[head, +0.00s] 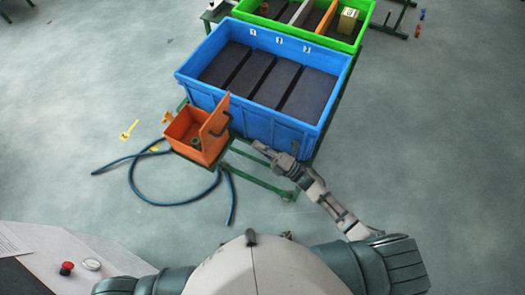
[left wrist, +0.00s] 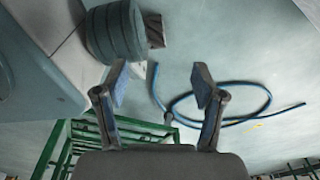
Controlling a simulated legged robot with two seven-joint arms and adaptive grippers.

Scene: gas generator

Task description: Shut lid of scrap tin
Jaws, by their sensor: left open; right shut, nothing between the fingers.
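The scrap tin is an orange box (head: 187,152) on a green frame at the near left corner of the blue bin. Its orange lid (head: 215,122) stands open, upright along the box's right side. A dark handle is on the lid's right face. A small object sits inside the tin and is hard to make out. My right gripper (head: 261,147) is shut and empty, to the right of the lid and apart from it, by the blue bin's near wall. My left gripper (left wrist: 160,86) is open and empty in the left wrist view; the head view does not show it.
The blue bin (head: 280,121) with dark slabs stands behind the tin. A green bin (head: 323,41) is beyond it. A blue hose (head: 172,203) lies looped on the floor left of the green frame (head: 265,180). A table with a red button (head: 67,268) is at lower left.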

